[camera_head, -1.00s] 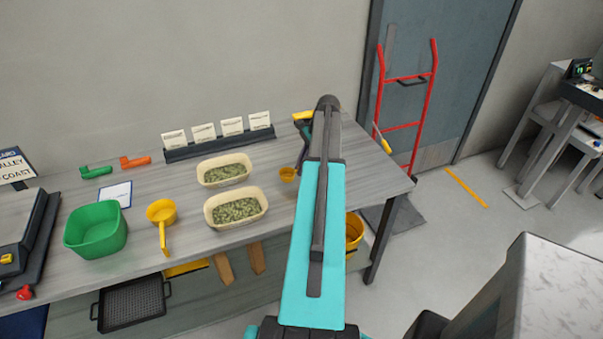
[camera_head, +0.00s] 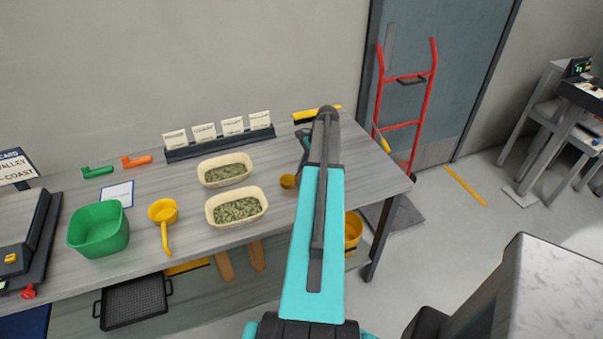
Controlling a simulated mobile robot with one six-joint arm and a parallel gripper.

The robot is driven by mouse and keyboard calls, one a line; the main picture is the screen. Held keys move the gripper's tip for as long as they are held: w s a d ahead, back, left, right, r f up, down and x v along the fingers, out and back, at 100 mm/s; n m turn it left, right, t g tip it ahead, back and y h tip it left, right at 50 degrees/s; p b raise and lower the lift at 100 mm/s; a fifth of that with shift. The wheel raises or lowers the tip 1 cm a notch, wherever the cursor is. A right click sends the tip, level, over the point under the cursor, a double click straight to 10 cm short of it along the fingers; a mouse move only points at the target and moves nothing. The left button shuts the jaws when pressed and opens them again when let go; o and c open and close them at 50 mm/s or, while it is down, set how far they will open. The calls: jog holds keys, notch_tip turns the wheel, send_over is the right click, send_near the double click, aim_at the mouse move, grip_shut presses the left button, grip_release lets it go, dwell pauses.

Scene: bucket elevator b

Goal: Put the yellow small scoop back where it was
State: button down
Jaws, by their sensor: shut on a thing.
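The small yellow scoop (camera_head: 288,181) is near the right part of the grey table, to the right of two cream trays of green pellets. Its cup shows just left of my teal arm. My gripper (camera_head: 302,168) is dark and mostly hidden behind the arm. It is shut on the small scoop, around the handle side. The fingertips and most of the handle are hidden. I cannot tell whether the cup touches the table. A larger yellow scoop (camera_head: 162,212) lies farther left, with its handle toward the front edge.
The table (camera_head: 365,180) holds the near cream tray (camera_head: 237,222), the far cream tray (camera_head: 212,181), a green tub (camera_head: 98,243) and a card rack (camera_head: 217,147) along the back. A yellow-handled tool (camera_head: 304,117) lies at the back right. A red hand truck (camera_head: 405,76) stands by the door.

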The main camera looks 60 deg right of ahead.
jog(key=shift+f, duration=0.1)
jog(key=c, duration=2.3)
grip_release()
jog(key=o, duration=0.5)
jog(key=shift+r, duration=0.2)
jog(key=b+v, duration=0.3)
jog(key=v, duration=0.6)
jog(key=shift+s+d+r, duration=0.1)
jog(key=shift+d+r, duration=0.15)
jog(key=shift+r, duration=0.05)
jog(key=shift+b+v, duration=0.45)
jog(key=shift+v, duration=0.65)
